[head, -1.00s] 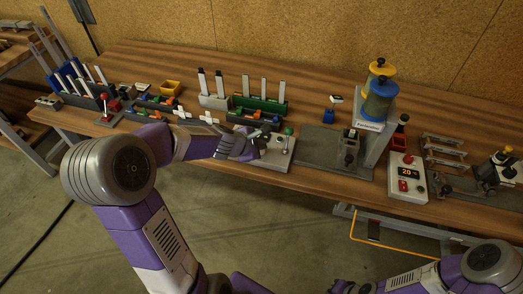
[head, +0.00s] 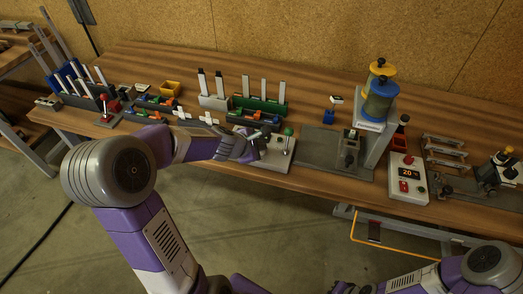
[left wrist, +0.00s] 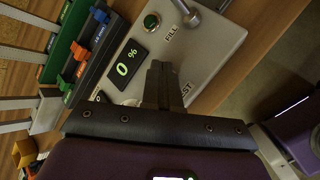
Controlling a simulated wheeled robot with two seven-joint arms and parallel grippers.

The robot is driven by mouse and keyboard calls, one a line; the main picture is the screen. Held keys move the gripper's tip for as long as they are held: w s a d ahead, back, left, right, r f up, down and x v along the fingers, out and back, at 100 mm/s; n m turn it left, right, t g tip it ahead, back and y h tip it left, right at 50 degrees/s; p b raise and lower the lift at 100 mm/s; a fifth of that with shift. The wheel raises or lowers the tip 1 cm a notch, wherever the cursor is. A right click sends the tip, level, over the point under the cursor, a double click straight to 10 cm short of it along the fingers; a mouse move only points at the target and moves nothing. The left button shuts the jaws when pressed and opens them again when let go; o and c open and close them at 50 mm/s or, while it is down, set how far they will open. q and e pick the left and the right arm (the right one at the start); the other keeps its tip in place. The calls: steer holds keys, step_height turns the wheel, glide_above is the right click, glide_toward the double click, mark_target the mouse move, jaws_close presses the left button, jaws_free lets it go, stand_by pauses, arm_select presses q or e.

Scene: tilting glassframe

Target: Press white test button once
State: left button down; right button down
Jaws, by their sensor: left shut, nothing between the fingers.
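The grey control panel (head: 274,160) lies near the bench's front edge; it also shows in the left wrist view (left wrist: 205,60). It carries a green "0 %" display (left wrist: 126,62), a green button (left wrist: 151,21) and a metal lever whose green knob (head: 288,131) shows in the head view. My left gripper (head: 258,146) is over the panel, shut and empty. In the left wrist view its fingertips (left wrist: 158,70) cover the area beside a label ending in "ST". The white test button is not visible there; the fingers hide that spot. Whether they touch it I cannot tell.
Racks with coloured clips (left wrist: 80,60) stand close beside the panel. Right of the panel is a grey fixture plate (head: 318,150) and a dispenser with blue and yellow parts (head: 379,100). A box with a "20" display (head: 407,178) is farther right.

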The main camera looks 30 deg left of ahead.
arm_select(q)
steer(key=shift+r+p, duration=0.5)
steer(key=shift+r, duration=0.2)
step_height(320, 180, up, 5)
steer(key=p, duration=0.5)
steer(key=shift+s+f, duration=0.1)
stand_by(0.5)
